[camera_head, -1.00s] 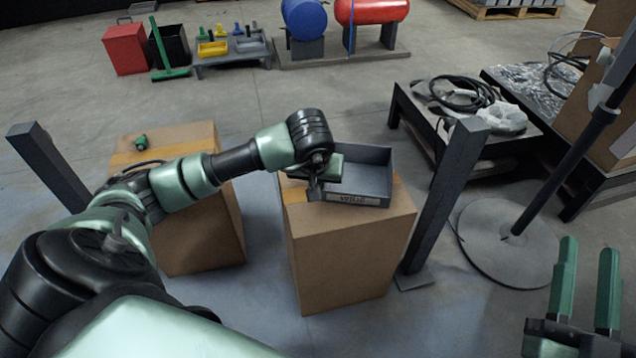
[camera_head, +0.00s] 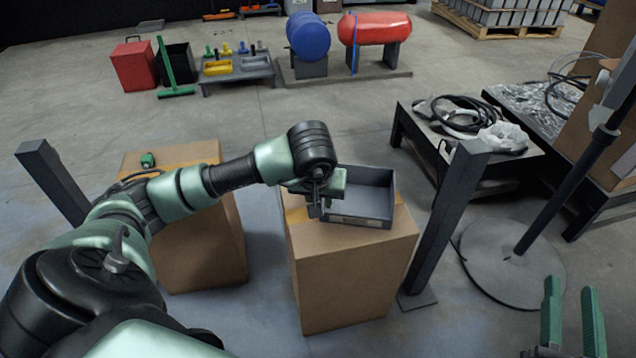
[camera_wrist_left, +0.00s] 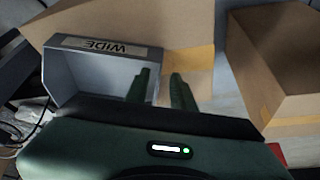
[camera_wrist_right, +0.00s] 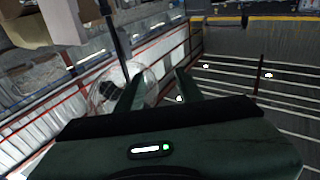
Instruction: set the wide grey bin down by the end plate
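The wide grey bin (camera_head: 371,192) sits on a cardboard box (camera_head: 350,275). In the left wrist view the bin (camera_wrist_left: 83,75) shows its label reading WIDE, upside down. My left gripper (camera_head: 318,202) is at the bin's left side; in its wrist view the fingers (camera_wrist_left: 160,85) are apart at the bin's side wall, with a gap between them. Whether they touch the wall is hard to tell. My right gripper (camera_head: 570,312) is open and empty at the lower right; its fingers (camera_wrist_right: 158,85) also show apart. I cannot tell which part is the end plate.
A second cardboard box (camera_head: 205,245) at left carries a small green part (camera_head: 148,160). A dark post (camera_head: 450,215) stands close right of the bin's box, another post (camera_head: 52,180) at far left. A low table (camera_head: 480,145) with cables is behind right.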

